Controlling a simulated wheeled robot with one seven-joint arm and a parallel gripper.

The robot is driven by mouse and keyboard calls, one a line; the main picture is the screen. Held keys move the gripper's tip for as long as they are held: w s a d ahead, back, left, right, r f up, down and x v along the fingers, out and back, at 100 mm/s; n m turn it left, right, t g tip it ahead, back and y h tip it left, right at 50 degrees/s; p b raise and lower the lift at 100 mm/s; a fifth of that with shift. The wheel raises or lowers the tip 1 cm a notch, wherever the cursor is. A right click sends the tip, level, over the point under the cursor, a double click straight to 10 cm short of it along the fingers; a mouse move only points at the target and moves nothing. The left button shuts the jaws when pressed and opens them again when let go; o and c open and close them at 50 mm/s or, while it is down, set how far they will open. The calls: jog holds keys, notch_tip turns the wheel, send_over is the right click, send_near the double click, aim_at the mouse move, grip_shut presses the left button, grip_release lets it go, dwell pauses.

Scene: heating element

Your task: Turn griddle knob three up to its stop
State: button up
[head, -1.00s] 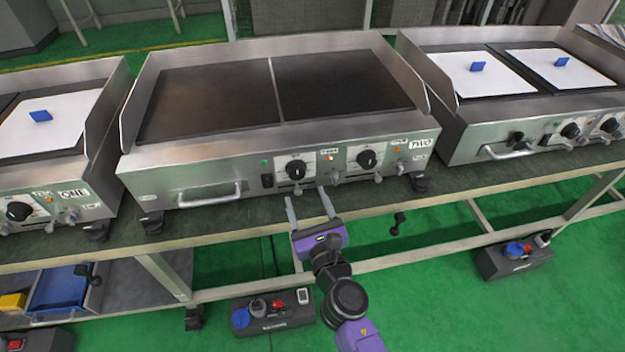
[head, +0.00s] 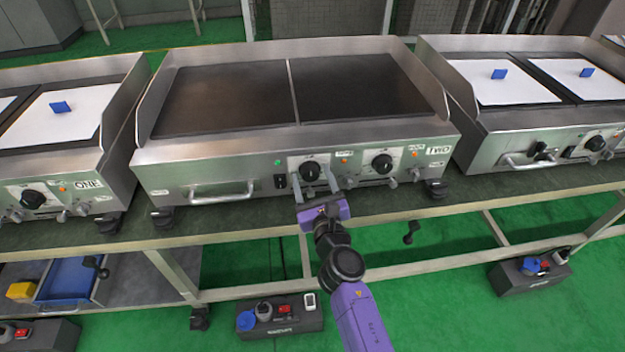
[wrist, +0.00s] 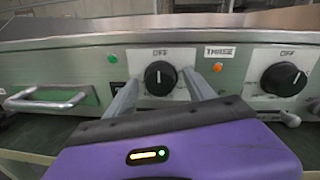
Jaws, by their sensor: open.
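Griddle TWO (head: 200,162) stands on the bench with two black knobs on its front panel. The left knob (head: 309,172) is beside a label reading THREE in the wrist view (wrist: 219,52). There this black knob (wrist: 160,78) sits under the word OFF, its pale mark about vertical. My gripper (head: 314,180) is open, its two grey fingers pointing at the panel. In the wrist view the fingers (wrist: 160,84) lie on either side of the left knob; contact cannot be told. The right knob (head: 382,164) also shows at the right in the wrist view (wrist: 285,79).
A bar handle (head: 221,192) sticks out left of the knobs. Small levers (wrist: 289,117) project below them. An orange lamp (wrist: 217,67) is right of the left knob. Other griddles stand on both sides, with white sheets on top (head: 65,112).

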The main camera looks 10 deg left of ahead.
jog(key=c, duration=1.4)
jog(key=shift+o, duration=0.2)
jog(key=shift+f, duration=0.1)
